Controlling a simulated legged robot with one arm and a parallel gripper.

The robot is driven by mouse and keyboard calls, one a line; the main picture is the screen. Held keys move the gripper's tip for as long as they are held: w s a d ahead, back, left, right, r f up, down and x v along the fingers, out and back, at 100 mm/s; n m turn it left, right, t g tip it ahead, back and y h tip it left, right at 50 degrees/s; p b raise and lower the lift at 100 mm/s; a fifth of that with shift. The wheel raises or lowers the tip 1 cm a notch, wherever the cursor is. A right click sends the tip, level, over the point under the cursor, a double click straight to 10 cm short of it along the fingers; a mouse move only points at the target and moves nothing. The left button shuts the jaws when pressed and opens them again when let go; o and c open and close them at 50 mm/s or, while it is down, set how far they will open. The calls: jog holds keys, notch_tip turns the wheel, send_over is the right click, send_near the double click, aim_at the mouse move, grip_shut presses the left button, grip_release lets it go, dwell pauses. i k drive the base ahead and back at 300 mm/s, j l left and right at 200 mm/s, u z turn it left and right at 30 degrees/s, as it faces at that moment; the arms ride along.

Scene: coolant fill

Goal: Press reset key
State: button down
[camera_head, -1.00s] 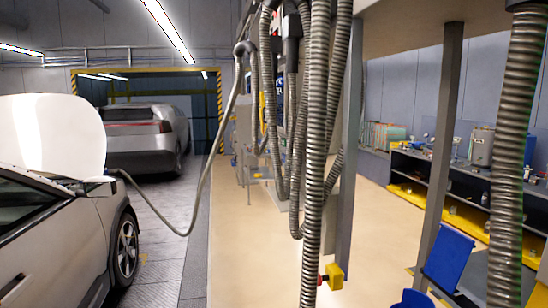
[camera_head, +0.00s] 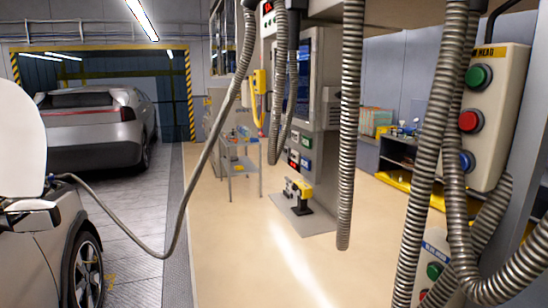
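No key can be clearly read as the reset key. A cream control box (camera_head: 497,150) on the right has a yellow label, a green button (camera_head: 479,76), a red button (camera_head: 470,121) and a blue button (camera_head: 466,161), partly behind a hose. A second, lower box (camera_head: 437,247) has a green button (camera_head: 434,271) and a red one below, partly hidden by hoses. A grey machine (camera_head: 322,110) in the middle has a dark screen and small green and red keys (camera_head: 300,158), too small to read. My gripper is not in view.
Ribbed hoses (camera_head: 350,130) hang in front of the machine and the boxes. A small cart (camera_head: 240,165) stands left of the machine. A hose (camera_head: 200,170) runs to the white car (camera_head: 40,250) on the left.

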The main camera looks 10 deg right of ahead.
aim_at(306, 162)
jog(key=i+j, duration=0.2)
jog(key=i, duration=0.2)
jog(key=i+j, duration=0.15)
jog(key=i, duration=0.25)
jog(key=i+j, duration=0.2)
jog(key=i, duration=0.2)
jog(key=i+j, duration=0.2)
jog(key=i, duration=0.25)
jog(key=u, duration=0.05)
